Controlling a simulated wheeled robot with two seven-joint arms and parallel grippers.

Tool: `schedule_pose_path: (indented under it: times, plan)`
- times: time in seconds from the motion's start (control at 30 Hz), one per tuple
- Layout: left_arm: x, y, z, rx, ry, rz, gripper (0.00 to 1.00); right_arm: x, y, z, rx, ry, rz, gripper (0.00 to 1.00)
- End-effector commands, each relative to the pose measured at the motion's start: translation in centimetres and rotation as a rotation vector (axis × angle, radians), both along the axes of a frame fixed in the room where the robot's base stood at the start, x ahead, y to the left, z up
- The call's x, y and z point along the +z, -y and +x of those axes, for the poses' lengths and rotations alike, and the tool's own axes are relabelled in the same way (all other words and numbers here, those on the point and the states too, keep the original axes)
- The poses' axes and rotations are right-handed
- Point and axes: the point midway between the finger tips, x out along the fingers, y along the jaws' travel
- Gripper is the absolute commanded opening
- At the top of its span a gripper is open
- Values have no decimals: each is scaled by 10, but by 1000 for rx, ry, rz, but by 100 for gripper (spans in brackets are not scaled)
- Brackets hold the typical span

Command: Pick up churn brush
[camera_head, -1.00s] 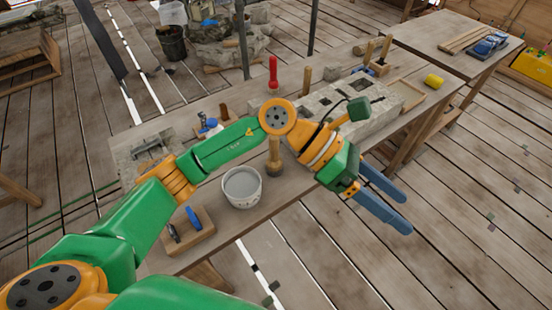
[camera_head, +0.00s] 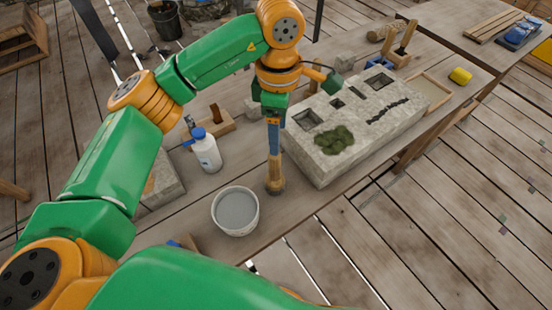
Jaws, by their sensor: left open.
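The churn brush (camera_head: 275,179) stands upright on the workbench, with a wooden handle and a rounded, darker lower end. My left gripper (camera_head: 273,148) points straight down at the top of the brush. Its blue fingers are open and seen edge-on, and they overlap the upper handle in the picture. I cannot tell whether they touch the handle. The upper part of the handle is hidden behind the fingers. My right gripper is not in view.
A white bucket (camera_head: 236,211) of grey stuff stands just left of the brush. A white bottle with a blue cap (camera_head: 206,151) stands farther left. A large stone block (camera_head: 315,160) with sockets and moss lies close on the right. A yellow sponge (camera_head: 460,76) lies farther right.

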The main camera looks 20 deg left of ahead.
Motion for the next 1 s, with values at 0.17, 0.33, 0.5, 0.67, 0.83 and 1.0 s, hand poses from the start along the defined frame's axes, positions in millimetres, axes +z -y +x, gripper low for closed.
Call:
schedule_pose_path:
  times: [0.17,0.33,0.5,0.67,0.83,1.0]
  plan:
    - [-35,1,-1,-1,0,-1,72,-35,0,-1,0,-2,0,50]
    - [-58,1,-1,-1,-1,-2,72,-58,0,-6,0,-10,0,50]
    - [-70,1,-1,-1,-2,-2,72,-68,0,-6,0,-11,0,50]
    - [-86,-1,-4,-1,-6,-2,72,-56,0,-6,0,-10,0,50]
    - [-117,-5,-11,-2,-7,-2,72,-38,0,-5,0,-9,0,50]
    - [-137,-5,-10,-2,-2,-3,72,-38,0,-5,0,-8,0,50]
